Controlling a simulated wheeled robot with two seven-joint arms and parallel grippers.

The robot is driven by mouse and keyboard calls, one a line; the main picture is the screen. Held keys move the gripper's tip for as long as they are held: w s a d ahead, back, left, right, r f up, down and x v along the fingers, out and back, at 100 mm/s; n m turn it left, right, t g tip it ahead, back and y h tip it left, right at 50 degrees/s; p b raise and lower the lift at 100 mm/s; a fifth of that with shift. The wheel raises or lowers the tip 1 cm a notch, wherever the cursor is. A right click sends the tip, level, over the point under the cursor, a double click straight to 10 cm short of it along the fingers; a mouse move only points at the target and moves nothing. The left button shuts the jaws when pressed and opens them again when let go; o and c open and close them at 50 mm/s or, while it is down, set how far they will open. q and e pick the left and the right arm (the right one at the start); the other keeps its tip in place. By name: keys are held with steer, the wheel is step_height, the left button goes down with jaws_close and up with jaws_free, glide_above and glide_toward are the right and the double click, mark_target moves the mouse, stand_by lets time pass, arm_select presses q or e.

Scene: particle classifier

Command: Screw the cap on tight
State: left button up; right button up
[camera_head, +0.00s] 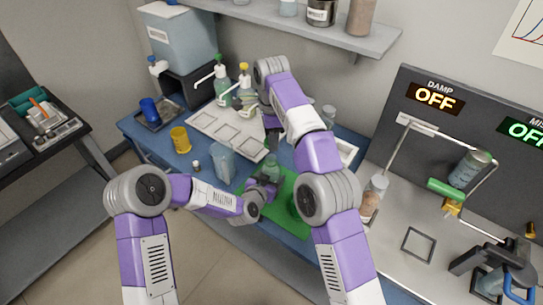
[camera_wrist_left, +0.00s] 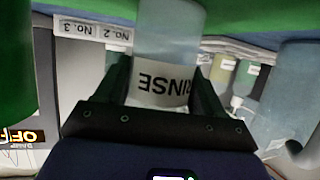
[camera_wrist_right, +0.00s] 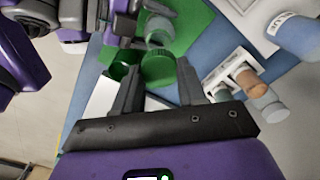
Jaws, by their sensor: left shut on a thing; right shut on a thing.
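A bottle with a white RINSE label (camera_wrist_left: 158,92) stands between the fingers of my left gripper (camera_wrist_left: 160,75), which is shut on it. The bottle (camera_head: 271,163) is over the green mat (camera_head: 285,215) in the head view. My right gripper (camera_wrist_right: 157,78) comes from above and is shut on a green cap (camera_wrist_right: 158,68). In the right wrist view the translucent bottle (camera_wrist_right: 159,32) shows just beyond the cap. Whether the cap touches the bottle's neck cannot be told. In the head view my right gripper (camera_head: 272,145) is partly hidden by its arm.
A jar (camera_head: 373,196) stands right, near a dark panel (camera_head: 430,85).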

mark_target(271, 162)
steer(key=shift+f, duration=2)
steer(key=shift+f, duration=0.85)
steer(key=shift+f, duration=0.55)
steer(key=m, duration=0.7)
steer(key=shift+s+a, duration=0.1)
steer(key=m, duration=0.6)
steer(key=shift+s+f, duration=0.1)
steer(key=shift+f, duration=0.05)
steer(key=m, duration=0.3)
